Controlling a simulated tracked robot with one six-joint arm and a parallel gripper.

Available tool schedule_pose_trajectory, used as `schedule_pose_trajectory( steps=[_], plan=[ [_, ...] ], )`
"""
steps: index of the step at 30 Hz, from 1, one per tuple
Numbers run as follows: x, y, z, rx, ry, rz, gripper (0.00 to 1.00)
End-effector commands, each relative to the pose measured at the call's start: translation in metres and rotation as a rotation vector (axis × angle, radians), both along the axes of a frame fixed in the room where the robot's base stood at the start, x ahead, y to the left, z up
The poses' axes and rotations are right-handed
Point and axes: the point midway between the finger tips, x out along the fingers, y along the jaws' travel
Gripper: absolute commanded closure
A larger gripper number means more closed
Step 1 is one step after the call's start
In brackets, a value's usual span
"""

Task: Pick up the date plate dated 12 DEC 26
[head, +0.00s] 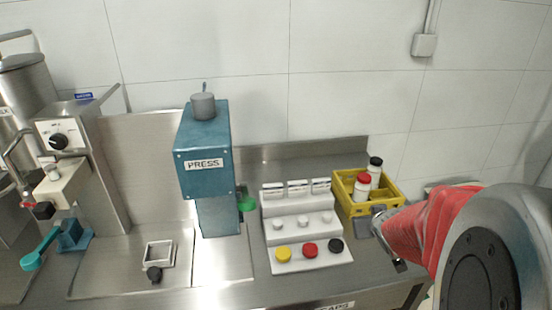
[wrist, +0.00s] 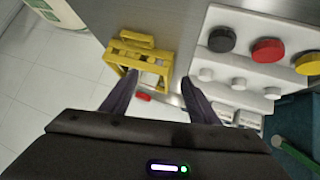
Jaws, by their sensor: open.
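Three small white plates stand in a row at the back of a white stepped rack (head: 311,256): a left plate (head: 273,188), a middle plate (head: 297,186) and a right plate (head: 320,184). Their print is too small to read, so I cannot tell which is dated 12 DEC 26. My gripper (head: 378,240) is right of the rack, in front of the yellow crate. In the wrist view my gripper (wrist: 160,82) is open, with nothing held between the fingers. The rack (wrist: 245,70) shows there at the right; the plates are partly cut off behind the gripper body.
The yellow crate (head: 346,189) holds a red-capped bottle (head: 362,186) and a black-capped bottle (head: 375,170). Yellow, red and black caps sit on the rack's front step. A blue press (head: 205,150) stands left of the rack. A square frame (head: 159,255) lies further left.

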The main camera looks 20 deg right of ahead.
Motion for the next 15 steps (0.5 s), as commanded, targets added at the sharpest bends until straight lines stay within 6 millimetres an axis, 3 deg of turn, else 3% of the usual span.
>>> schedule_pose_trajectory(
  steps=[7,12,15],
  plan=[
    [0.046,0.037,0.031,0.050,-0.218,0.183,0.45],
    [0.060,0.060,0.052,0.105,-0.322,0.254,0.45],
    [0.062,0.063,0.057,0.130,-0.347,0.253,0.45]
  ],
)
